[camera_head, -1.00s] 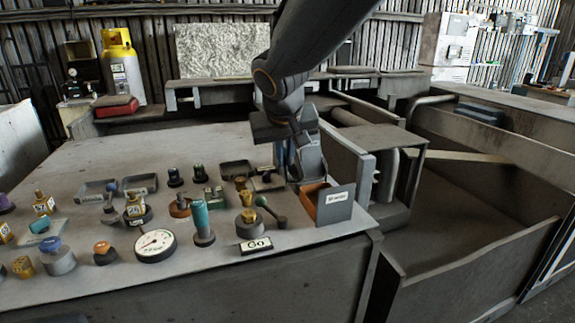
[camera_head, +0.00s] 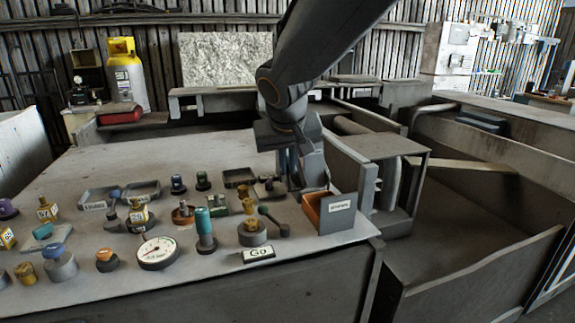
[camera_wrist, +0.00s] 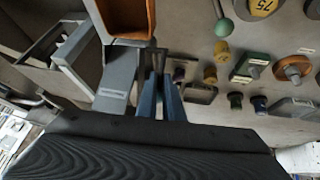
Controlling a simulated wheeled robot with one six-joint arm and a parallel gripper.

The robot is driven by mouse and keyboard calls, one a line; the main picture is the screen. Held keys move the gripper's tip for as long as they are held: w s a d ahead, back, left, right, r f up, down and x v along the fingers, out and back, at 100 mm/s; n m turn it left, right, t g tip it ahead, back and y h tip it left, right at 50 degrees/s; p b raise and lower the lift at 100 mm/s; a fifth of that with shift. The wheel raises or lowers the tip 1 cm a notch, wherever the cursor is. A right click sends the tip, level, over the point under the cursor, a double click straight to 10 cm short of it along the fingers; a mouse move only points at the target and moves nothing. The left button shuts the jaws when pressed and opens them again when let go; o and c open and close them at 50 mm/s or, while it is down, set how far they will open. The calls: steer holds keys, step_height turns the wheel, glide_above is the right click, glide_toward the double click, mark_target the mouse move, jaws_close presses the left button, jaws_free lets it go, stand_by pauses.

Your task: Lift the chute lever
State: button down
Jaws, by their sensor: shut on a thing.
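My gripper (camera_wrist: 153,62) has blue fingers, close together, with dark tips. In the head view it (camera_head: 294,186) reaches down to the panel top behind the orange tray. The chute lever seems to be the part at my fingertips, beside a grey upright piece (camera_wrist: 118,75). My gripper is shut on it, though the fingers and hand hide most of the lever. The grey piece also shows in the head view (camera_head: 313,167), to the right of the fingers. I cannot tell the lever's exact angle.
The orange-lined tray (camera_head: 312,208) with a labelled front stands close to my fingertips. A green-balled lever (camera_head: 273,219), a gauge (camera_head: 157,251) and several knobs cover the panel (camera_head: 120,165) to the left. A walled metal bin (camera_head: 480,235) is at the right.

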steer(key=shift+s+d+f, duration=0.15)
steer(key=shift+d+f, duration=0.05)
steer(key=shift+f, duration=0.05)
steer(key=c, duration=1.9)
jaws_free()
steer(key=shift+d, duration=0.1)
steer(key=shift+r, duration=0.1)
steer(key=shift+a+r, duration=0.1)
steer(key=shift+a, duration=0.1)
